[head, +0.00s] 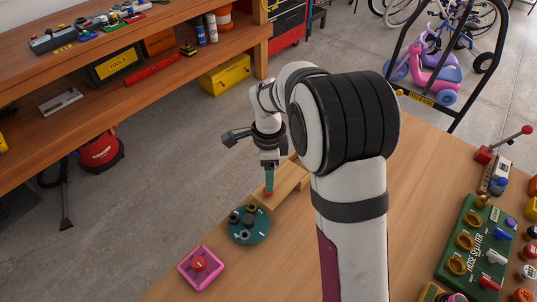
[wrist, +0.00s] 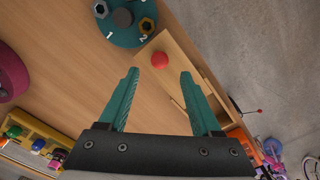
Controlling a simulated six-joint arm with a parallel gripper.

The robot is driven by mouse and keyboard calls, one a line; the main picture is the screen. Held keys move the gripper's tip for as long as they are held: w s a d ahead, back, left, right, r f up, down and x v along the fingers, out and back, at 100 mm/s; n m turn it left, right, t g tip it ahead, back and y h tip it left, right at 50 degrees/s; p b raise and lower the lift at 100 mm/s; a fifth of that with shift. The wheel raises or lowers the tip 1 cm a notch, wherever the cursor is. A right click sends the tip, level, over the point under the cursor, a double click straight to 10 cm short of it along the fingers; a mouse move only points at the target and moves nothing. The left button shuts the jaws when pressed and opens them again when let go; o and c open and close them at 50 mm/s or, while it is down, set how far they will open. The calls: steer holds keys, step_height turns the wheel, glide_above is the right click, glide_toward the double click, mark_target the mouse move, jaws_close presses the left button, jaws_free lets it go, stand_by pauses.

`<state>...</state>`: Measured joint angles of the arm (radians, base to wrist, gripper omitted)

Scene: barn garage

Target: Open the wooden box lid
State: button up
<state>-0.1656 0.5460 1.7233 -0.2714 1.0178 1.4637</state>
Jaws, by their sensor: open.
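The light wooden box (head: 290,181) stands on the table near its far edge, partly hidden by my arm in the head view. In the wrist view, the box (wrist: 185,62) runs diagonally from the top centre to the right. A round red knob (wrist: 160,59) shows at its near end, between and slightly beyond my fingertips. I cannot tell the lid's exact position. My gripper (head: 268,190) points down over the knob end of the box. In the wrist view, the teal fingers of my gripper (wrist: 159,74) are apart, with nothing held between them.
A round teal numbered dial board (head: 248,225) stands close to the box. A pink square tray with a red button (head: 200,264) is nearer the table's left edge. A green switch box (head: 476,245) and several small items fill the right side. Bare tabletop lies between.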

step_height(320, 180, up, 10)
stand_by(0.4)
steer(key=s+d+n+y, duration=0.1)
steer(key=s+d+n, duration=0.2)
steer(key=s+n, duration=0.9)
steer(key=s, duration=1.6)
steer(key=shift+d+y, duration=0.25)
steer(key=shift+y, duration=0.15)
